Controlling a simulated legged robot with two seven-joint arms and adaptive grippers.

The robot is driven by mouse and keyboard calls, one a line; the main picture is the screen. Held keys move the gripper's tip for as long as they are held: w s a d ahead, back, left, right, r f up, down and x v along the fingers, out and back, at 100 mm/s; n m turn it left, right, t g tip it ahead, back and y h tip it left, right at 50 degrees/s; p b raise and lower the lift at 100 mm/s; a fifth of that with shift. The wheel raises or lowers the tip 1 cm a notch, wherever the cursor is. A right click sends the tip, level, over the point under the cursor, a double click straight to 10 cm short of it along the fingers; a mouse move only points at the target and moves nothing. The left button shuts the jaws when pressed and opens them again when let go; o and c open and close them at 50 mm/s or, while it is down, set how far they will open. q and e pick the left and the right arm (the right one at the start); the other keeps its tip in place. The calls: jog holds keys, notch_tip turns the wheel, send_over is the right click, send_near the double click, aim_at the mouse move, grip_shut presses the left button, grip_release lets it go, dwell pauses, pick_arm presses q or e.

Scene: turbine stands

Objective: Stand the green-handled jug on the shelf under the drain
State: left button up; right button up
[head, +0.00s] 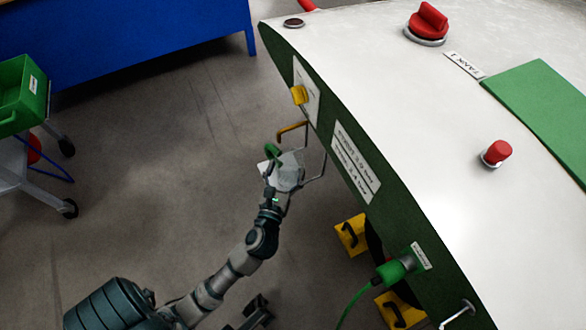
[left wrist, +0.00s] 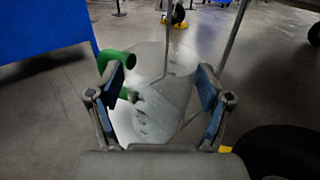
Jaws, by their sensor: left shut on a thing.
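The clear jug (head: 289,172) with a green handle (head: 272,152) is at the side of the white and green tank, below an orange pipe (head: 292,130) that looks like the drain. My left gripper (head: 271,186) is shut on the jug. In the left wrist view the jug (left wrist: 160,100) is between the two fingers of the left gripper (left wrist: 160,88), with its green handle (left wrist: 112,62) at the left finger. A thin wire frame (head: 322,168), apparently the shelf, shows beside the jug. I cannot tell whether the jug touches it.
The tank (head: 430,130) fills the right, with a yellow valve handle (head: 299,95) and a green cable plug (head: 395,268) on its side. Yellow wheel chocks (head: 352,234) stand below. A green crate (head: 22,95) on a cart and a blue table (head: 130,40) are left.

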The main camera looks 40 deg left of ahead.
pick_arm(q)
jog(key=shift+s+a, duration=0.2)
jog(key=shift+a, duration=0.1)
jog(key=o, duration=1.2)
jog(key=shift+o, duration=0.4)
jog(key=shift+d, duration=0.1)
jog(key=shift+d, duration=0.15)
